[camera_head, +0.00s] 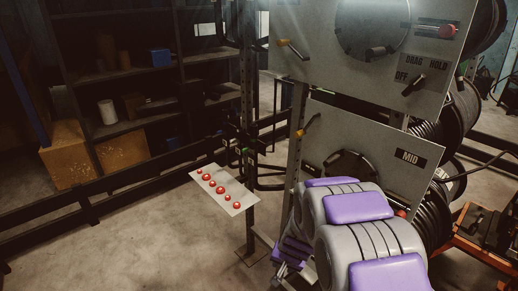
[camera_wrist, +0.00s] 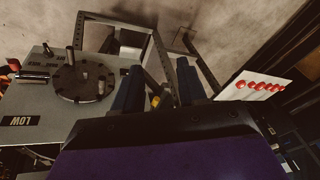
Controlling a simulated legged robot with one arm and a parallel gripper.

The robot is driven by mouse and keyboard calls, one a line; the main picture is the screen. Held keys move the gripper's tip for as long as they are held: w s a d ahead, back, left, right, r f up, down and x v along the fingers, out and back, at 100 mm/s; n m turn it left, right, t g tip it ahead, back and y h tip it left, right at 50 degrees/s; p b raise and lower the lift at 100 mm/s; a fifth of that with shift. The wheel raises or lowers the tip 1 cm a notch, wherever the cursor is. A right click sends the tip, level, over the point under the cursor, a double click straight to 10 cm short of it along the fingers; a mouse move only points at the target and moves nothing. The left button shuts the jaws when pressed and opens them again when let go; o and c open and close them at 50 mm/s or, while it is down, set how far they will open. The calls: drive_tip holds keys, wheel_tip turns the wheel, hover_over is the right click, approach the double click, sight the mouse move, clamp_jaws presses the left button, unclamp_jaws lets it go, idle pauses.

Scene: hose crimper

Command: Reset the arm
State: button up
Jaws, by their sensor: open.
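My arm, grey with purple pads, is folded at the lower right of the head view, in front of the crimper panels. In the wrist view my gripper (camera_wrist: 157,75) shows two dark blue fingers spread apart. No object is held between them. A small yellow part (camera_wrist: 155,101) shows in the gap, at a depth I cannot tell. A grey panel marked LOW (camera_wrist: 40,100) with a round dial (camera_wrist: 83,82) is left of the fingers.
The panel marked MID (camera_head: 340,135) and the upper DRAG/HOLD panel (camera_head: 365,70) stand close behind my arm. A white plate with red buttons (camera_head: 224,188) is to the left. Dark shelves (camera_head: 150,75) and a low rail stand behind. The floor at lower left is clear.

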drive_tip(key=s+r+n+g, duration=0.2)
drive_tip(key=s+r, duration=1.1)
drive_tip(key=s, duration=0.2)
drive_tip(key=s+d+r+n+g, duration=0.1)
drive_tip(key=s+d+r, duration=0.2)
drive_tip(key=s, duration=0.7)
drive_tip(key=s+d+r+g+h, duration=0.1)
drive_tip(key=s+d+r+g, duration=0.1)
drive_tip(key=s, duration=0.8)
drive_tip(key=shift+s+d+r+n, duration=0.15)
drive_tip(key=shift+d+r+n, duration=0.25)
drive_tip(key=shift+d+r, duration=0.4)
drive_tip(key=shift+a+r, duration=0.1)
